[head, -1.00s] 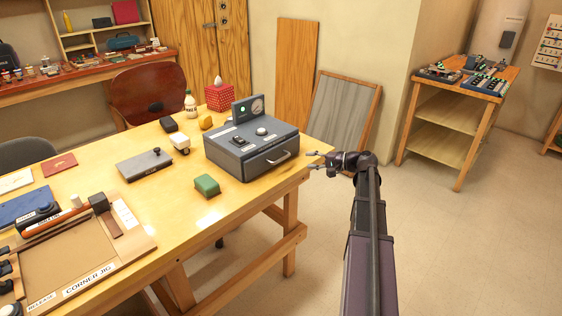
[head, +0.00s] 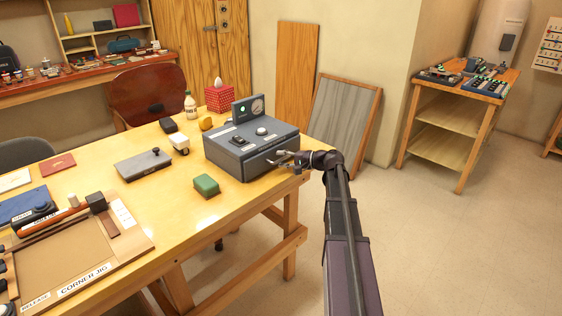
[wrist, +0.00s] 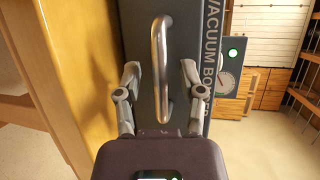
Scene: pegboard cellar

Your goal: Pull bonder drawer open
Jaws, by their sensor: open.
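The vacuum bonder (head: 235,148) is a dark grey box on the right end of the wooden table in the head view. Its drawer looks shut. The drawer's metal handle is a curved silver bar that shows upright in the wrist view (wrist: 161,68). My gripper (head: 279,158) is at the drawer front in the head view and partly covers the handle there. In the wrist view my gripper (wrist: 160,78) is open, with one finger on each side of the handle. Both fingers look apart from the bar.
A green block (head: 206,185) lies on the table (head: 160,215) in front of the bonder. A grey flat device (head: 143,165) and a red tissue box (head: 219,98) stand near it. A framed panel (head: 345,120) leans on the wall behind. The floor at the right is clear.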

